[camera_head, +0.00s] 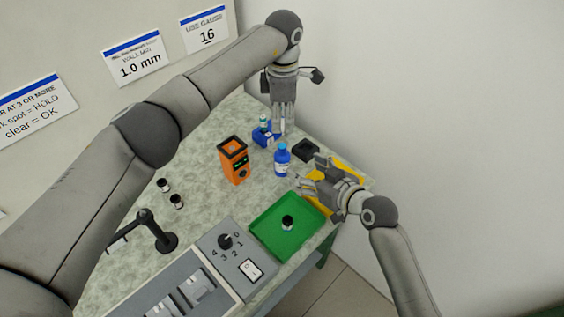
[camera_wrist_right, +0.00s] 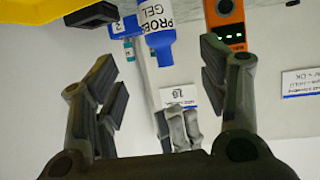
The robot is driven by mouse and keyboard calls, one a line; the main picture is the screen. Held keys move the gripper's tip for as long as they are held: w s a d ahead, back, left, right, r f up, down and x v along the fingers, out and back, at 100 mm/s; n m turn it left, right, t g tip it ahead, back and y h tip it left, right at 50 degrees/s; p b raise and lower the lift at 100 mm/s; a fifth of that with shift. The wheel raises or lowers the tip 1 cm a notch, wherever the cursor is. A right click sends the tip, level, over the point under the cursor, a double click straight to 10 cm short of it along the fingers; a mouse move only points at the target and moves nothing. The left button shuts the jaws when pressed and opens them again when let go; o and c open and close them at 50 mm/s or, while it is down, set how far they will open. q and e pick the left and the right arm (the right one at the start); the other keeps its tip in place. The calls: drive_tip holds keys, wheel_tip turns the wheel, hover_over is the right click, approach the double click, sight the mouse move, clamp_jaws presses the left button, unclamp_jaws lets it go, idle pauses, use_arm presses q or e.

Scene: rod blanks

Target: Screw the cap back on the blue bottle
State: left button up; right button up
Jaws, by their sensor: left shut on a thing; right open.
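The blue bottle (camera_head: 282,162) stands upright on the table, with a white label. In the right wrist view the blue bottle (camera_wrist_right: 156,30) is upside down, labelled PROBE GEL, and its blue neck shows no separate cap. My left gripper (camera_head: 283,128) points down behind the bottle, apart from it. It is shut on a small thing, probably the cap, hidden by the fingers. The left gripper (camera_wrist_right: 179,115) also shows in the right wrist view. My right gripper (camera_head: 303,182) is open and empty, just right of the bottle, its fingers towards it.
An orange device (camera_head: 233,165) stands left of the bottle. A blue holder (camera_head: 262,138) with a small bottle is behind it. A black block (camera_head: 306,150) and a yellow tray (camera_head: 352,171) lie at the right. A green tray (camera_head: 265,240) holds a small vial (camera_head: 288,223) in front.

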use_arm(q)
drive_tip(key=shift+w+a, duration=0.1)
use_arm(e)
drive_tip(key=x, duration=1.2)
clamp_jaws()
use_arm(q)
hover_over(282, 146)
drive_tip(key=shift+f, duration=2.55)
drive_tip(key=shift+f, duration=0.9)
drive_tip(key=shift+f, duration=0.6)
